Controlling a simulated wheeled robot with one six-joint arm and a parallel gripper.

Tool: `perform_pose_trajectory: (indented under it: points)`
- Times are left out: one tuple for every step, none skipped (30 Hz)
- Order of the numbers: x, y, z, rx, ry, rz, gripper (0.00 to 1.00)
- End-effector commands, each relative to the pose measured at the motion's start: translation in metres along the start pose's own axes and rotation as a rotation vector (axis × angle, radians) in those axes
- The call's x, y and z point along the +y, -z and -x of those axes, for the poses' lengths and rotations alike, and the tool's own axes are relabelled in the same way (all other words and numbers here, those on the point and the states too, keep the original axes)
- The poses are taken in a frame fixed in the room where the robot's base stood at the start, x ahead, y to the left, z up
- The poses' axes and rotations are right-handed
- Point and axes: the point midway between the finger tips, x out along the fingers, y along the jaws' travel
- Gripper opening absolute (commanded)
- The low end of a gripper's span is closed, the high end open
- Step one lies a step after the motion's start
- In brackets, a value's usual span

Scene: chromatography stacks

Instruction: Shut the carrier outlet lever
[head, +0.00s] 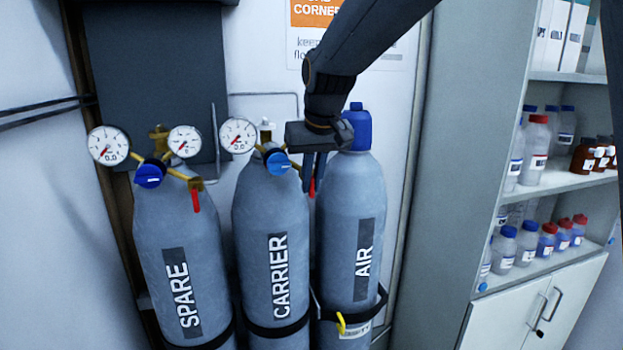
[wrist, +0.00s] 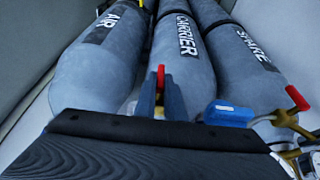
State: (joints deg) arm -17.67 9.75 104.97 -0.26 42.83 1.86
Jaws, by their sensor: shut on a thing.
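The carrier cylinder (head: 268,225) stands in the middle of three grey cylinders, with a gauge (head: 238,136) and a blue knob (head: 278,162) on top. My gripper (head: 312,180) is beside that knob, at the carrier's outlet, with its fingers pointing down. In the wrist view my gripper (wrist: 160,105) is shut on the red carrier outlet lever (wrist: 161,76), whose tip shows between the fingers. In the head view only a little red of the lever shows, pointing down; the valve body is hidden behind my gripper.
The spare cylinder (head: 178,245) at left has two gauges, a blue knob and its own red lever (head: 195,201) hanging down. The air cylinder (head: 348,215) with a blue cap (head: 357,127) stands close at right. Shelves of bottles (head: 540,150) are farther right.

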Motion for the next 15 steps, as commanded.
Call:
perform_pose_trajectory:
  points:
    - [0.0006,-0.0001,0.0000,0.000,0.005,-0.003,0.00]
    - [0.0004,-0.0001,0.0000,0.000,0.006,-0.003,0.00]
    - [0.0002,-0.0001,0.0000,0.000,0.008,-0.004,0.00]
    - [0.0001,0.0000,-0.0001,0.000,0.008,-0.004,0.00]
    - [0.0000,0.0000,-0.0001,0.000,0.008,-0.004,0.00]
    - [0.0000,0.0000,-0.0001,0.001,0.007,-0.004,0.00]
    - [0.0000,0.0000,-0.0001,0.000,0.007,-0.004,0.00]
    - [0.0000,0.0000,-0.0001,0.001,0.007,-0.004,0.00]
    - [0.0000,0.0001,0.0000,0.001,0.007,-0.004,0.00]
    - [0.0000,0.0001,0.0000,0.001,0.007,-0.004,0.11]
    - [-0.0001,0.0001,0.0000,0.001,0.007,-0.004,0.16]
    - [-0.0001,0.0001,0.0000,0.001,0.007,-0.004,0.17]
    - [-0.0001,0.0001,0.0000,0.001,0.007,-0.004,0.17]
    - [-0.0001,0.0001,0.0000,0.001,0.007,-0.004,0.17]
    - [-0.0001,0.0002,0.0000,0.001,0.007,-0.004,0.17]
